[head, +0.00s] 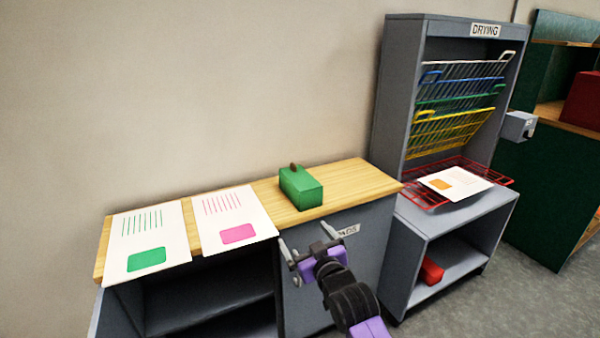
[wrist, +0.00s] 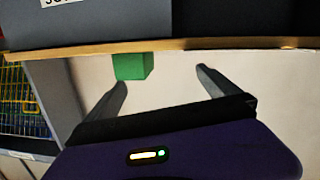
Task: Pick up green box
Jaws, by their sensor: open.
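The green box (head: 303,190), with a small brown knob on top, stands on the wooden counter top (head: 355,180) near its right part. My gripper (head: 304,236) is open and empty in front of the counter's front edge, lower than the box and apart from it. The wrist view appears upside down. There the green box (wrist: 132,66) shows beyond the counter edge, between the directions of my two fingers but nearer the left one. My gripper (wrist: 161,77) shows both fingers spread wide with nothing between them.
Two printed sheets, one with a green patch (head: 147,240) and one with a pink patch (head: 235,215), lie left of the box. A drying rack (head: 395,90) stands to the right with coloured wire shelves. A red block (head: 432,271) lies in its lower compartment.

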